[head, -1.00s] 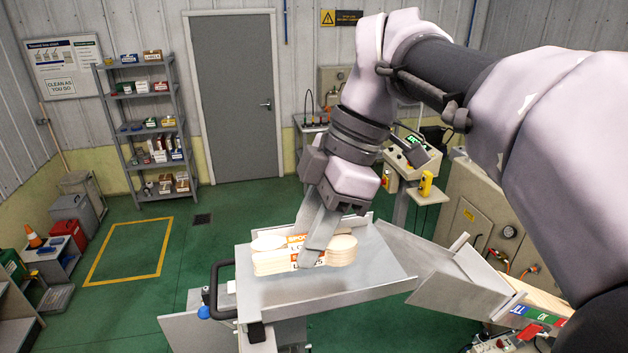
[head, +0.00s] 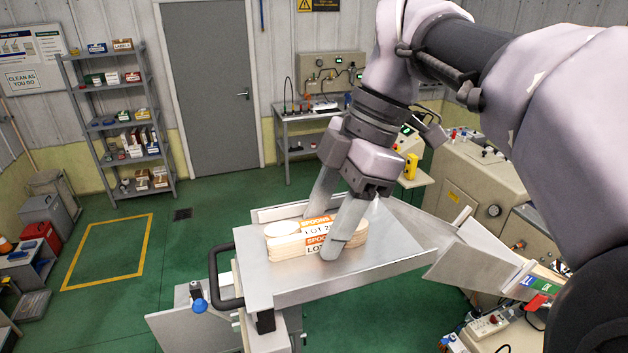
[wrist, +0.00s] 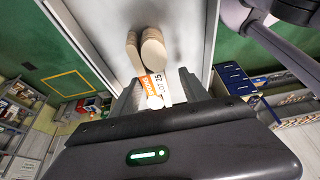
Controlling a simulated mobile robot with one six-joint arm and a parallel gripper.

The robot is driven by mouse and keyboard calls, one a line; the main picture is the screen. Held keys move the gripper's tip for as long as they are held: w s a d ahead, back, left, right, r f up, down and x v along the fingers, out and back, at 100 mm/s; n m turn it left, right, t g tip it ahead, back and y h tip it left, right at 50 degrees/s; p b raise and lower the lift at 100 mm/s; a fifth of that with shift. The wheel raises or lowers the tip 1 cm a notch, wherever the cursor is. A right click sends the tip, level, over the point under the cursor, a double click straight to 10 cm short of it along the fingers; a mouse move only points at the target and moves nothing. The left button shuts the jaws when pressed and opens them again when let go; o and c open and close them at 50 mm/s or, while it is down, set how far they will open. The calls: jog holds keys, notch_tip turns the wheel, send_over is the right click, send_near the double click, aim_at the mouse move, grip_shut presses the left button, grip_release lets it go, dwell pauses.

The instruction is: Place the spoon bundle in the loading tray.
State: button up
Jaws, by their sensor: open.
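The spoon bundle (head: 285,238) is a stack of pale wooden spoons with an orange and white paper band marked "SPOONS LOT". It lies flat on the metal loading tray (head: 400,252). In the wrist view the bundle (wrist: 152,50) shows with its band between my fingers, on the grey tray surface (wrist: 95,20). My gripper (head: 328,228) is open, with one finger on the near side of the bundle and the other on the far side, around the band. I cannot tell whether either finger touches it. The fingers hide part of the bundle.
A black handle (head: 222,280) sticks out at the tray's left side. A sloped metal chute (head: 475,262) adjoins the tray on the right. Control cabinets (head: 480,185) stand behind on the right.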

jog(key=shift+w+a, duration=0.15)
jog(key=shift+a, duration=0.05)
jog(key=shift+w+d+r, duration=0.15)
jog(key=shift+d+r, duration=0.05)
jog(key=p+v, duration=0.6)
jog(key=v, duration=0.5)
jog(key=shift+d+r, duration=0.25)
jog(key=shift+d, duration=0.15)
